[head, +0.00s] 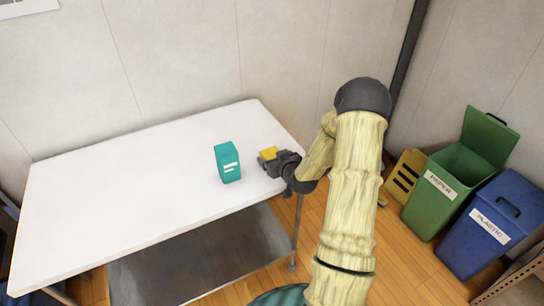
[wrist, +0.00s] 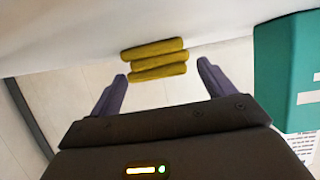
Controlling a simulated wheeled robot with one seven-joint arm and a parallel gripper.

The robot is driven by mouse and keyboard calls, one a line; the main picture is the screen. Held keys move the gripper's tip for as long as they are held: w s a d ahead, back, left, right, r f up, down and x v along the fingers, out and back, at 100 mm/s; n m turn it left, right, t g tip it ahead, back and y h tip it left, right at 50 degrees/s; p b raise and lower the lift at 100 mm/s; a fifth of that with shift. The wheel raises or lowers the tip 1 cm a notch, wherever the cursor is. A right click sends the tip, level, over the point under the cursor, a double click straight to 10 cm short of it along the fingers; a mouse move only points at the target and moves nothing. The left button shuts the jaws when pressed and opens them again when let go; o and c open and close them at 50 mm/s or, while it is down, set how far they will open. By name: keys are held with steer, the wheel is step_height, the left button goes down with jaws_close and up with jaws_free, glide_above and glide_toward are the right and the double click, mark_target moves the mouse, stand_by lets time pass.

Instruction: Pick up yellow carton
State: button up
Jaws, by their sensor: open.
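A small yellow object (head: 268,153), taken as the yellow carton, is on the white table near its right end, partly hidden by my gripper in the head view. In the wrist view the yellow carton (wrist: 155,60) looks like stacked, ridged yellow layers against the white table surface. My gripper (head: 265,163) is low at the table's right side, right beside the carton. In the wrist view my gripper (wrist: 162,69) is open, with its fingers spread to either side of the carton and a gap visible on both sides. Nothing is held.
A teal carton (head: 228,162) with a white label stands upright left of my gripper; it also shows in the wrist view (wrist: 290,65). The white table (head: 110,205) is clear to the left. Green (head: 440,195) and blue (head: 490,225) bins stand on the floor at right.

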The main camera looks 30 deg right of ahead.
mark_target(272, 148)
steer(key=x, duration=0.2)
steer(key=shift+w+f, duration=0.1)
steer(key=shift+w, duration=0.2)
steer(key=c, duration=1.1)
